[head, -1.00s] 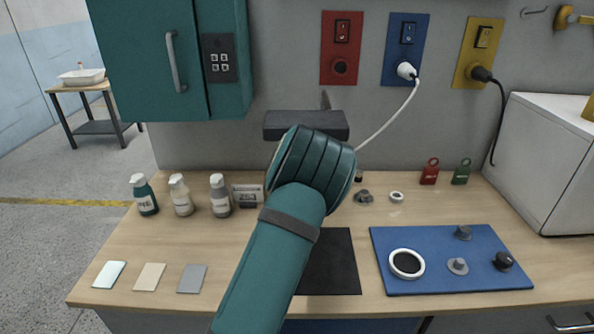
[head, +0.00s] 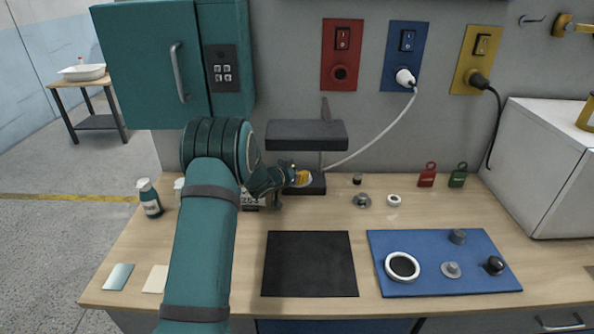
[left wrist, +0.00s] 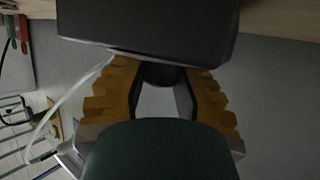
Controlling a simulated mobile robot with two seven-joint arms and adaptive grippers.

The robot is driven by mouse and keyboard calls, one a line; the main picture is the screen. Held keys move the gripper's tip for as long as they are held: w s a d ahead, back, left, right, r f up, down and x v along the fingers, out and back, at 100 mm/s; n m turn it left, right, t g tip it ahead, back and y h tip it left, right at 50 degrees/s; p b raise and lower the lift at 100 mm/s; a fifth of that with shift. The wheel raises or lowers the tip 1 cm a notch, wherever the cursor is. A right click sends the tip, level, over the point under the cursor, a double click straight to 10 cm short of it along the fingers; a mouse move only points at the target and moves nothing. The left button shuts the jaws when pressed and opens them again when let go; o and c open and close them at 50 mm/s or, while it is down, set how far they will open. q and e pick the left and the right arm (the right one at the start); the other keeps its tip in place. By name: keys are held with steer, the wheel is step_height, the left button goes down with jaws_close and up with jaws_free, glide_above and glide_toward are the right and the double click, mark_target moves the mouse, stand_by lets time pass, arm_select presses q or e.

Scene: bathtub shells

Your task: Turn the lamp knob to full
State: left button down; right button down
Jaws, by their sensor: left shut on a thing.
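The lamp has a wide dark grey head (head: 306,134), a thin post and a dark base (head: 318,187) standing on the counter against the wall. My left gripper (head: 300,178), with yellow fingers, is at the front of that base. In the left wrist view the base (left wrist: 150,28) fills the top, and a dark round knob (left wrist: 160,74) sticks out of it. The two yellow fingertips (left wrist: 167,72) sit on either side of the knob, shut on it. The knob's pointer or marks are hidden. My right gripper is not in view.
A black mat (head: 309,264) lies in front of the lamp. A blue board (head: 440,283) with a white ring and several knobs lies to the right. A white cord hangs from the blue wall plate (head: 404,50). A teal cabinet (head: 150,60) hangs at left.

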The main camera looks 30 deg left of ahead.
arm_select(q)
steer(key=shift+f, duration=0.1)
steer(key=c, duration=0.6)
jaws_free()
steer(key=shift+c, duration=0.2)
steer(key=v, duration=1.2)
